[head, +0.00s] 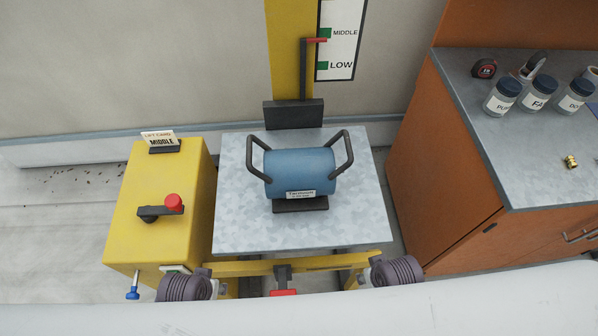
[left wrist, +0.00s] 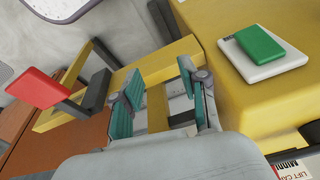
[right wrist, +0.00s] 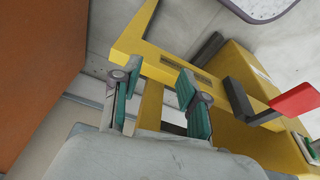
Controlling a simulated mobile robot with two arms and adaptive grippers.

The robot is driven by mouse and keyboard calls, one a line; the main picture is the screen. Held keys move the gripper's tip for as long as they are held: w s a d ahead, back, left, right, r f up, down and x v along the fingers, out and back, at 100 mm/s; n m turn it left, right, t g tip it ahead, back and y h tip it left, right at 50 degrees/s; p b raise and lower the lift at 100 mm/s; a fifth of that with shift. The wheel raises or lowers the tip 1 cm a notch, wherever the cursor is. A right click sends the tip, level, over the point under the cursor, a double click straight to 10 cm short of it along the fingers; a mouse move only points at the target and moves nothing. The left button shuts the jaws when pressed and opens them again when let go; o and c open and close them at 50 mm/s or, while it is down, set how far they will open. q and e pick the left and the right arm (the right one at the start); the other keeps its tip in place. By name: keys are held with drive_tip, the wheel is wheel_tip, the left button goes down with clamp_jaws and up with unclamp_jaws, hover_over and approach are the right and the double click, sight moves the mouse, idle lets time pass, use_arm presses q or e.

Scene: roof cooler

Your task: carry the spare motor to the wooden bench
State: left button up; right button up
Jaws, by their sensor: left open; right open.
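My right gripper (right wrist: 158,76) is also open and empty, near that yellow frame. Neither touches the motor. The fingers do not show clearly in the head view. I cannot identify a wooden bench for sure; an orange-brown cabinet with a grey top (head: 480,130) stands at right.
A yellow box (head: 175,240) with a red-knobbed lever and a card reading MIDDLE stands left of the platform. The mast's red pointer (head: 315,40) is near the MIDDLE mark. Jars (head: 502,98), a tape measure (head: 484,68) and a brass fitting (head: 571,161) sit on the cabinet.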

use_arm(q)
wheel_tip(320, 180, up, 10)
drive_tip(key=w, duration=0.1)
use_arm(e)
drive_tip(key=w+a+r+t+y, duration=0.1)
drive_tip(key=w+a+r, duration=0.1)
drive_tip(key=r, duration=0.6)
drive_tip(key=w+a+r, duration=0.1)
drive_tip(key=r, duration=0.7)
drive_tip(key=w+a+r+n+y, duration=0.2)
drive_tip(key=w+a+r, duration=0.7)
drive_tip(key=a+r, duration=0.3)
use_arm(q)
wheel_tip(320, 180, up, 27)
drive_tip(key=n+t+h, duration=0.2)
hover_over(249, 151)
drive_tip(key=s+a, duration=0.3)
drive_tip(key=s, duration=0.2)
drive_tip(key=shift+s+d+r, duration=0.1)
drive_tip(key=shift+d+r, duration=0.1)
drive_tip(key=shift+d, duration=0.05)
use_arm(e)
drive_tip(key=m+h, duration=0.3)
drive_tip(key=h, duration=0.2)
approach(349, 145)
drive_tip(key=s+r, duration=0.1)
drive_tip(key=s+a+r, duration=0.1)
drive_tip(key=r, duration=0.1)
drive_tip(key=shift+r+t, duration=0.1)
drive_tip(key=shift+t, duration=0.2)
